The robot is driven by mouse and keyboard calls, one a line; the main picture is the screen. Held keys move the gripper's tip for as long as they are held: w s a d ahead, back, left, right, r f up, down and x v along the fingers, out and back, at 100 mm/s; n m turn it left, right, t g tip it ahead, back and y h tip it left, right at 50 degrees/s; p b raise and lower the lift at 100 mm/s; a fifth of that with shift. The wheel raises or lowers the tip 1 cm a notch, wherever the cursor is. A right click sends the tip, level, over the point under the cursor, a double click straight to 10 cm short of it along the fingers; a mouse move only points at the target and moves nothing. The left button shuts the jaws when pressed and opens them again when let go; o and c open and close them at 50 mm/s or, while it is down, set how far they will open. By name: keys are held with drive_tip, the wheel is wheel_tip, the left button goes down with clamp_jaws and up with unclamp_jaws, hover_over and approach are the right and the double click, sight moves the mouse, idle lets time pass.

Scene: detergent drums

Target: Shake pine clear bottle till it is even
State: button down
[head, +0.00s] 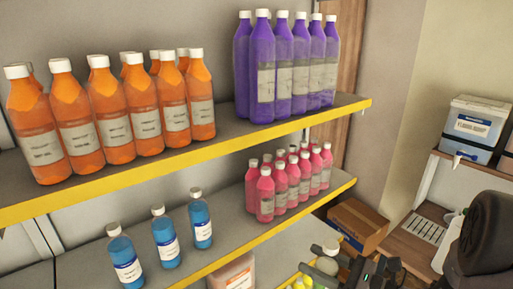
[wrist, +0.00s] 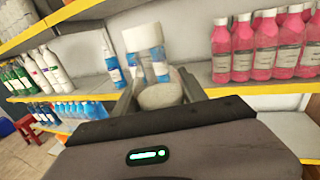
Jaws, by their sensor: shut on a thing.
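My gripper (wrist: 160,84) is shut on a pale, see-through bottle (wrist: 145,38) in the wrist view. The bottle has a whitish end at the top and a pale round part between the jaws. Blue patches show in or through it, and I cannot tell which. Its label and any layering of its contents cannot be read. In the head view my gripper (head: 365,270) is at the bottom edge, dark and partly cut off. A greyish bottle shape (head: 326,262) shows beside it, in front of the lower shelf.
Orange bottles (head: 130,115) and purple bottles (head: 285,70) stand on the upper shelf. Blue bottles (head: 165,240) and pink bottles (head: 285,185) stand on the lower shelf, close to the held bottle. A cardboard box (head: 358,225) and a wooden counter (head: 415,240) are at the right.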

drive_tip(key=f, duration=0.2)
drive_tip(key=s+f, duration=0.1)
drive_tip(key=f, duration=0.1)
drive_tip(key=a+f, duration=0.1)
drive_tip(key=shift+s+f, duration=0.3)
drive_tip(key=shift+f, duration=0.1)
wheel_tip(320, 180, up, 6)
hover_over(313, 284)
drive_tip(key=w, duration=0.2)
drive_tip(key=shift+d+f, duration=0.2)
drive_tip(key=shift+d, duration=0.05)
drive_tip(key=f, duration=0.7)
drive_tip(key=shift+s+a+f, duration=0.15)
drive_tip(key=shift+s, duration=0.05)
drive_tip(key=shift+s+a, duration=0.1)
drive_tip(key=shift+s, duration=0.15)
drive_tip(key=shift+r, duration=0.2)
